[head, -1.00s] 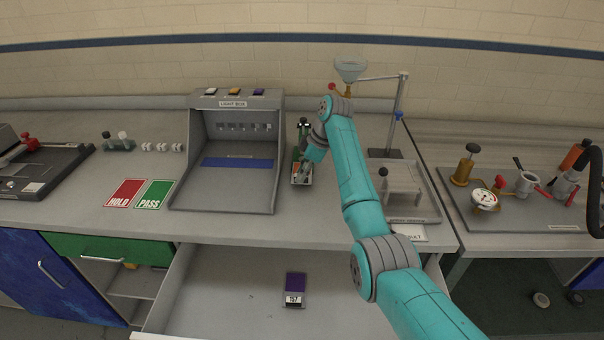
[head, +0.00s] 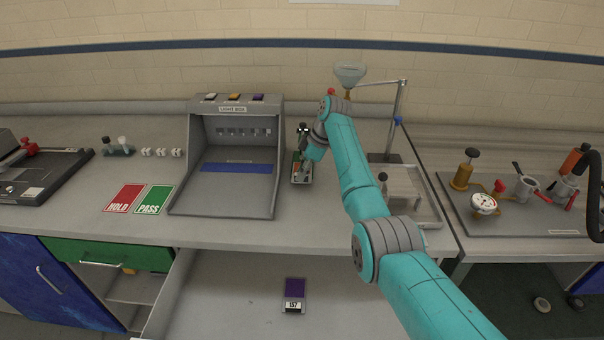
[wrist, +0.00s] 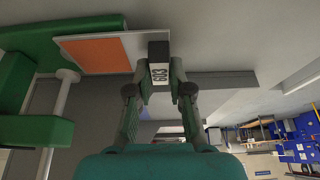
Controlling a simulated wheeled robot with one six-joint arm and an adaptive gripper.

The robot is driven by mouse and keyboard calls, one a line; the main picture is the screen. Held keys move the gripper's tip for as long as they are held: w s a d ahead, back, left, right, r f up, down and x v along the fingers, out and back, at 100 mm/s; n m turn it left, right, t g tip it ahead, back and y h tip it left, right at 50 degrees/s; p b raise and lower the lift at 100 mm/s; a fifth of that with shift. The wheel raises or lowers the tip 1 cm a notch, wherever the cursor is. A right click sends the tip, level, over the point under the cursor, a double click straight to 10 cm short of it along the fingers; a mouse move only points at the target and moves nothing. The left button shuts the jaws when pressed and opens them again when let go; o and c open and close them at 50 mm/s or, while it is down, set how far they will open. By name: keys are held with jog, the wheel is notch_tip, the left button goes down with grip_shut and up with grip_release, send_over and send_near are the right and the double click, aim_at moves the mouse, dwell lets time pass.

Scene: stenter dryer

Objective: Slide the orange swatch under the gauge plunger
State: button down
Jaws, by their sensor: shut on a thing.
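My gripper (wrist: 159,88) is shut on the dark block end of the orange swatch (wrist: 97,54), which bears the label 603. The swatch is a pale card with an orange face. In the wrist view it reaches left to the green thickness gauge (wrist: 35,130). The gauge's pale plunger (wrist: 60,105) has a round foot beside the lower left corner of the orange face; I cannot tell whether they touch. In the head view the gauge (head: 303,132) stands right of the light box, and my gripper (head: 304,170) is low at its front, partly hiding the swatch.
A tray with a small stand (head: 432,215) and a funnel stand (head: 400,125) are on the right. An open drawer (head: 230,300) below holds a purple swatch (head: 294,290).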

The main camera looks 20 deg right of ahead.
jog(key=shift+w, duration=0.15)
jog(key=shift+w+d, duration=0.2)
jog(key=shift+w, duration=0.35)
jog(key=shift+w+d, duration=0.2)
jog(key=shift+w, duration=0.3)
jog(key=shift+w+d, duration=0.1)
jog(key=shift+w, duration=0.15)
dwell(0.4)
jog(key=c, duration=1)
grip_release()
